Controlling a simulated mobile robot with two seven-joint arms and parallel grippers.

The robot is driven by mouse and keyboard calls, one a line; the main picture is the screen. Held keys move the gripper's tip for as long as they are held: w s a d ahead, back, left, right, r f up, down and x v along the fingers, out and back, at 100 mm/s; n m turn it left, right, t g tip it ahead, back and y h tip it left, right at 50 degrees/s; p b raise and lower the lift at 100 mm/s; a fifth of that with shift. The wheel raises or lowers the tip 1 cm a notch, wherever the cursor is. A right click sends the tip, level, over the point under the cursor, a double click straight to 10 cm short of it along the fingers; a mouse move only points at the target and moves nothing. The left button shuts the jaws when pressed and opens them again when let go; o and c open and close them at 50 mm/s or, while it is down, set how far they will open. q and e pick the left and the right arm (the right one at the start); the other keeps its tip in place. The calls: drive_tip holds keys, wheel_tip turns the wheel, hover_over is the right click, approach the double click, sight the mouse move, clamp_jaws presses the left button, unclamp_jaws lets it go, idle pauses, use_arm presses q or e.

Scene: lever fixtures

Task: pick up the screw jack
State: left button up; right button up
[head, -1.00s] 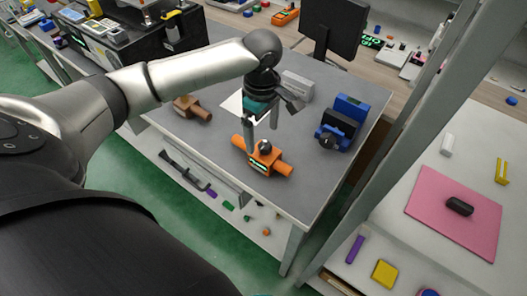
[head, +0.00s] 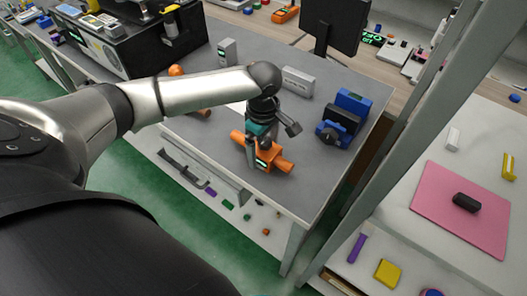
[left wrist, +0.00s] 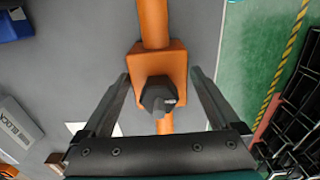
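The orange device that I take for the screw jack (head: 284,167) lies on the grey table near its front edge. It has a square body with thick round bars at two opposite sides and a small lit panel. The left wrist view shows its body (left wrist: 176,55) from above, with a dark knob (left wrist: 157,92) on top. My left gripper (head: 262,150) is over it, pointing down. In the left wrist view its open fingers (left wrist: 158,78) are on either side of the body; small gaps seem to remain, and contact cannot be told. My right gripper is not in view.
A blue and black device (head: 343,118) stands to the right on the same table. A grey block (head: 299,81) and a grey box (head: 227,52) stand behind. A brown-orange item (head: 200,112) is partly hidden behind my left arm. A grey post (head: 392,125) rises at right.

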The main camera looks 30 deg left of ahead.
use_arm(q)
drive_tip(key=c, duration=1.4)
